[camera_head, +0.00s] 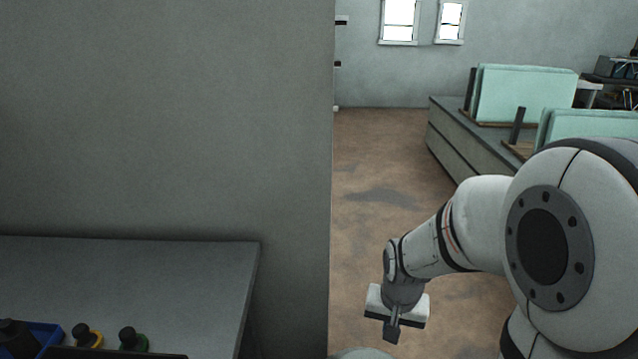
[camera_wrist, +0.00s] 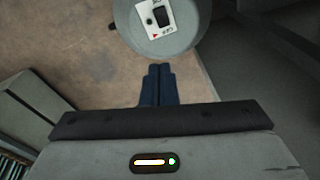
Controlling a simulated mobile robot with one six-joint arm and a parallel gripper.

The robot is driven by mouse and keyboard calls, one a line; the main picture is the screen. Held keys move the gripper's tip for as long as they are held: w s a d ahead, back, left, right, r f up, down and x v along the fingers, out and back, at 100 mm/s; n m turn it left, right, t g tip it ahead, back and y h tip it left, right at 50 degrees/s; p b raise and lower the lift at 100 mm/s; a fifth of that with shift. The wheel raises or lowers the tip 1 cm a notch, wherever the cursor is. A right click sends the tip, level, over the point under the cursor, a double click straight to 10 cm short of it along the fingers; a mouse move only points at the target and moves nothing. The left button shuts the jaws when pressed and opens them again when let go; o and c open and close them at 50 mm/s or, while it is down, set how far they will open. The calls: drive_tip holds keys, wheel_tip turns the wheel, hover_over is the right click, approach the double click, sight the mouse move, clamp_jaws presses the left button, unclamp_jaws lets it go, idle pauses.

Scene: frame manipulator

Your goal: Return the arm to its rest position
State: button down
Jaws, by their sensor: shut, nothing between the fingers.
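My gripper (camera_head: 391,330) hangs at the end of my white arm, pointing down over the brown floor in the head view. In the wrist view its dark fingers (camera_wrist: 158,70) are together, with nothing between them. The arm is bent, with its large shoulder joint at the right of the head view. No object is in the gripper.
A grey table (camera_head: 180,270) at lower left holds a blue bin (camera_head: 45,335) and small black-topped items. A grey wall (camera_head: 160,120) stands behind it. A long counter (camera_head: 455,140) bears pale green panels (camera_head: 525,95) at right. Open floor (camera_head: 375,160) lies between.

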drive_tip(key=s+r+n+p, duration=0.1)
drive_tip(key=s+r, duration=0.4)
drive_tip(key=r, duration=0.2)
drive_tip(key=s+r+n+t+p, duration=0.1)
drive_tip(key=s+r+n+p, duration=0.1)
drive_tip(key=s+r, duration=0.3)
wheel_tip(320, 180, up, 3)
drive_tip(key=shift+d+r, duration=0.15)
drive_tip(key=shift+d, duration=0.25)
drive_tip(key=shift+s, duration=0.1)
